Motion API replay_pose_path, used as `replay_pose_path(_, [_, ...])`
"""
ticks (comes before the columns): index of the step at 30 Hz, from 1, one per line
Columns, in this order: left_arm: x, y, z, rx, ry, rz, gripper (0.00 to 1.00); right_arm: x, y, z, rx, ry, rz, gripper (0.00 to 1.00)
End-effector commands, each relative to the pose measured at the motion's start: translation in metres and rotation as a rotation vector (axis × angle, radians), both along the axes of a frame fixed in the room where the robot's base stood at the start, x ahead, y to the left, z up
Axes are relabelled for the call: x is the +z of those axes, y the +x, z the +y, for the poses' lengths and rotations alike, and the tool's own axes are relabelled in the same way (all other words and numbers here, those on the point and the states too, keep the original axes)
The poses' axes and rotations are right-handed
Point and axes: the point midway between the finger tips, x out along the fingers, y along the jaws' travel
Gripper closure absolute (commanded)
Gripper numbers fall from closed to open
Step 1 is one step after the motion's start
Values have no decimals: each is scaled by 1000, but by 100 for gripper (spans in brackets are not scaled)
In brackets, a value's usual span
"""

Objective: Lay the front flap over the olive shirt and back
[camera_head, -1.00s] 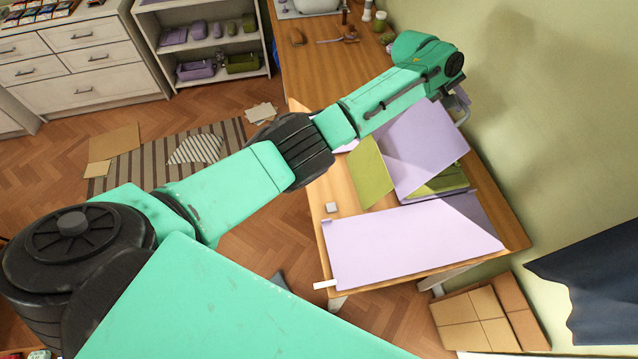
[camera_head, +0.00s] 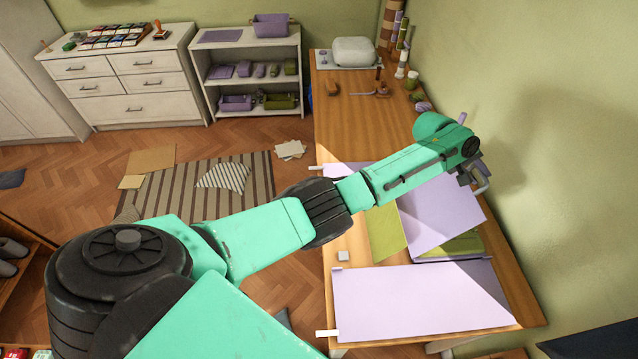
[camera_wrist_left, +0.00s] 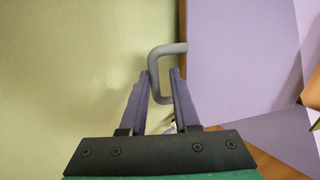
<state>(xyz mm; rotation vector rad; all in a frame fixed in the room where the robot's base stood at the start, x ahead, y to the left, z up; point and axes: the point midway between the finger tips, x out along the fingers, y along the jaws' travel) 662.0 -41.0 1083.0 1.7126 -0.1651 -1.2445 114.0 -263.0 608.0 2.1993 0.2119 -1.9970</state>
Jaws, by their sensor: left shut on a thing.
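The olive shirt (camera_head: 462,246) lies folded on the table, mostly hidden under a raised lilac flap (camera_head: 440,208). A grey handle (camera_head: 480,186) stands at that flap's far right edge. My left gripper (camera_head: 474,176) is shut on this handle near the wall. In the left wrist view, the fingers (camera_wrist_left: 161,78) close around the bent grey handle (camera_wrist_left: 168,49), with the lilac flap (camera_wrist_left: 240,60) beside it. Another lilac flap (camera_head: 420,302) lies spread flat on the near part of the table, with a white tab (camera_head: 327,333). My right gripper is out of view.
An olive panel (camera_head: 385,233) shows left of the raised flap. The wall (camera_head: 560,150) is close on the right. A white case (camera_head: 354,50) and rolls stand at the far end.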

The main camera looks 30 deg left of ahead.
Motion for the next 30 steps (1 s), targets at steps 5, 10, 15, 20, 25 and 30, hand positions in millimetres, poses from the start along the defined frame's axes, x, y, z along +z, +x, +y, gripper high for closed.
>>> replay_pose_path(5, [5,-10,14,2,8,14,90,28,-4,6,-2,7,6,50])
replay_pose_path(10, [0,-11,14,2,9,14,90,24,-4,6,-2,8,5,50])
replay_pose_path(15, [1,-14,18,0,7,15,86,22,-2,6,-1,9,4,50])
replay_pose_path(20, [13,-30,39,3,7,12,84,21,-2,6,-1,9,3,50])
replay_pose_path(25, [20,-43,55,2,8,13,89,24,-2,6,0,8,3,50])
replay_pose_path(30, [21,-43,55,1,7,13,100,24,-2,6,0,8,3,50])
